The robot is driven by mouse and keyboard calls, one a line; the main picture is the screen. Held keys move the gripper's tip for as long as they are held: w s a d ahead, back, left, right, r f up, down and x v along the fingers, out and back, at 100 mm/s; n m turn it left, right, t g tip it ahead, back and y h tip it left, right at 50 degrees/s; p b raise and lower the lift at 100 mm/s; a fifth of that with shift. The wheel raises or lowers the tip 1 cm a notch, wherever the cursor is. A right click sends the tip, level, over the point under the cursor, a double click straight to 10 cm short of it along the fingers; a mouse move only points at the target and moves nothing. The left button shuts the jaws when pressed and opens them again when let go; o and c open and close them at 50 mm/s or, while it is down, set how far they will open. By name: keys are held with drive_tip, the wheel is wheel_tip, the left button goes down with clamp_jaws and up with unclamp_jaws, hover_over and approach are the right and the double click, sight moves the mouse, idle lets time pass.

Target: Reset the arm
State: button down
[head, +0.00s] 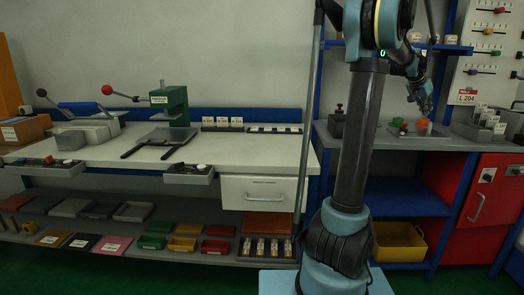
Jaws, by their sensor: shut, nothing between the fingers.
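My arm stands in the right half of the head view and reaches over to the right. My gripper (426,108) hangs fingers down over the right bench, small in the picture. It is shut and appears empty. It is just above or in front of a shallow grey tray (391,131) that carries small orange, red, green and white items. I cannot tell whether the fingertips touch any of them.
A grey holder with cards (481,130) stands right of the gripper, below a wall panel with coloured sliders (488,33). A red cabinet (488,200) is beneath. The white left bench (245,150) carries a green press (171,104). Coloured bins fill the lower shelf.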

drive_tip(key=s+a+f+n+y, duration=0.1)
drive_tip(key=s+a+f+n, duration=0.2)
drive_tip(key=a, duration=0.8)
drive_tip(key=s+a+f+n+y, duration=0.1)
drive_tip(key=s+a+f+y, duration=0.3)
drive_tip(key=a, duration=0.6)
drive_tip(key=s+a+f+n+h, duration=0.15)
drive_tip(key=s+a, duration=0.35)
drive_tip(key=a, duration=0.6)
drive_tip(key=s+a+f+n+g+y, duration=0.1)
drive_tip(key=s+a+f+n+y, duration=0.3)
drive_tip(key=s+a+f, duration=1.6)
drive_tip(key=s+n, duration=0.2)
drive_tip(key=n, duration=0.2)
drive_tip(key=shift+s, duration=0.3)
